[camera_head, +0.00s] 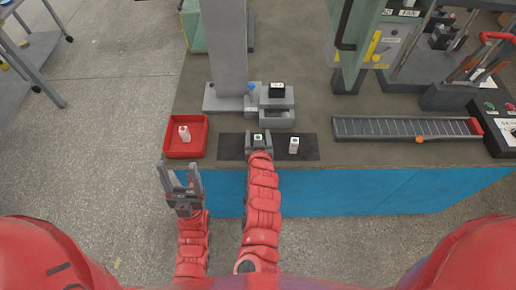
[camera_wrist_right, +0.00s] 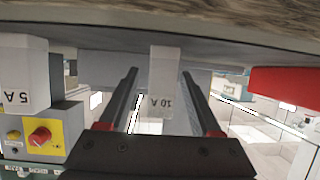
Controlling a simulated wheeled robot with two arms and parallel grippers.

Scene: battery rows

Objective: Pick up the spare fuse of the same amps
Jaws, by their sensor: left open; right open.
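A white fuse marked 10 A (camera_wrist_right: 165,82) stands between the open fingers of my right gripper (camera_wrist_right: 160,95), with a gap to each finger. In the head view this fuse (camera_head: 258,137) is on the dark mat (camera_head: 228,147), with my right gripper (camera_head: 258,142) around it. A second white fuse (camera_head: 294,145) stands on the mat to the right; the right wrist view shows it marked 5 A (camera_wrist_right: 18,85). Another white fuse (camera_head: 184,133) is in the red tray (camera_head: 185,154); its marking is unreadable. My left gripper (camera_head: 181,168) is open and empty before the table's front edge.
A grey fixture with a dark block (camera_head: 277,90) on top stands behind the mat, beside a grey column (camera_head: 224,50). A roller conveyor (camera_head: 405,128) lies to the right. A green press frame (camera_head: 365,45) stands behind it. Table between mat and conveyor is clear.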

